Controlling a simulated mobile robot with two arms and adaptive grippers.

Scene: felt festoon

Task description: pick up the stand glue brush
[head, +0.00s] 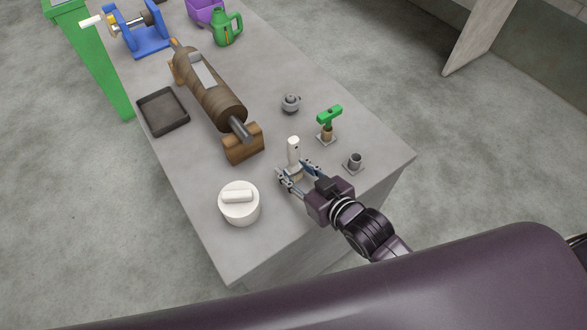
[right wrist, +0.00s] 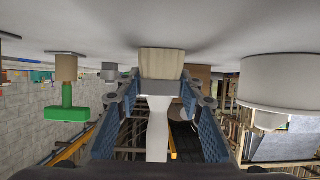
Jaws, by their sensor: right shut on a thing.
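The glue brush (head: 293,148) is upright with its white handle up, near the table's front right part. My right gripper (head: 297,174) is shut on it, with one finger on each side low on the brush. In the right wrist view, which is upside down, the white handle (right wrist: 158,130) runs between the fingers, and the pale bristle block (right wrist: 160,62) points toward the grey tabletop. I cannot tell whether the bristles touch the table. My left gripper is not in view.
A white pot (head: 240,213) with a white block on top stands to the left. A wooden-ended roller (head: 215,95), dark tray (head: 163,111) and grey knobbed piece (head: 291,103) lie farther back.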

